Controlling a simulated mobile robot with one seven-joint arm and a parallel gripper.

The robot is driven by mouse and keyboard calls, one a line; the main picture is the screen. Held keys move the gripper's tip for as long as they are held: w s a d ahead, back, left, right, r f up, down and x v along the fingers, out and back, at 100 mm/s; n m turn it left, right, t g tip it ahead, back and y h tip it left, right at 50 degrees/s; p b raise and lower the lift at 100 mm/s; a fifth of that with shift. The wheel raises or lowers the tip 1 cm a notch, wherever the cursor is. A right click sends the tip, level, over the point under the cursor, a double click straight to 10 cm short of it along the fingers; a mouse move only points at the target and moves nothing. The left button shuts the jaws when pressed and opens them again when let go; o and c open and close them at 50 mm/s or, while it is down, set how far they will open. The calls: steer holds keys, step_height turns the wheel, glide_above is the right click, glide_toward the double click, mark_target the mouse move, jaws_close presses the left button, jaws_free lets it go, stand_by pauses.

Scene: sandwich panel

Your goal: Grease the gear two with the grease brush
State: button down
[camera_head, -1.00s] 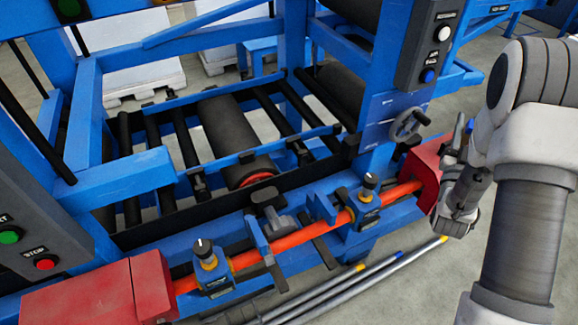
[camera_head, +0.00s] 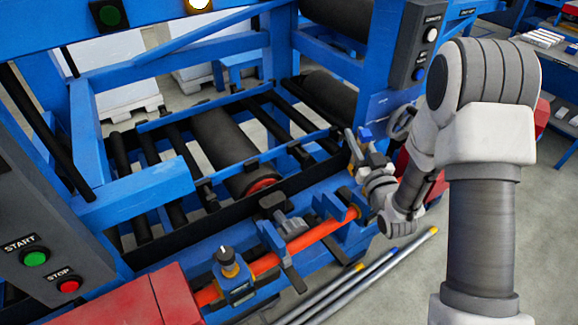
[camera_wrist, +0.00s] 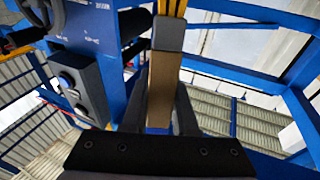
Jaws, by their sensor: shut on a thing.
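The grease brush (camera_wrist: 165,85) is upright in the middle of the wrist view, with a brown handle, a grey band and yellow bristles at the top edge. My gripper (camera_head: 362,150) is shut on its handle; its dark fingers (camera_wrist: 163,118) stand on both sides of it. In the head view my gripper is at the right end of the orange shaft (camera_head: 320,232), and the brush is too small there to make out clearly. A grey, gear-like part (camera_head: 291,226) sits by the middle of the shaft, left of and apart from my gripper. I cannot tell which gear is gear two.
The blue machine frame (camera_head: 135,180) holds black rollers (camera_head: 222,140). A handwheel (camera_head: 400,122) is behind my arm. Metal rods (camera_head: 350,285) lie below the shaft, near open floor.

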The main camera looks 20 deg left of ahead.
steer(key=s+a+f+n+g+y, duration=0.4)
steer(key=s+a+n+g+y, duration=0.2)
steer(key=s+a+g, duration=0.5)
steer(key=f+t+b, duration=0.1)
steer(key=a+f+b, duration=0.1)
steer(key=f, duration=0.1)
steer(key=a+f+t+b, duration=0.1)
steer(key=shift+w+a+f+t, duration=0.25)
steer(key=shift+w+t, duration=0.05)
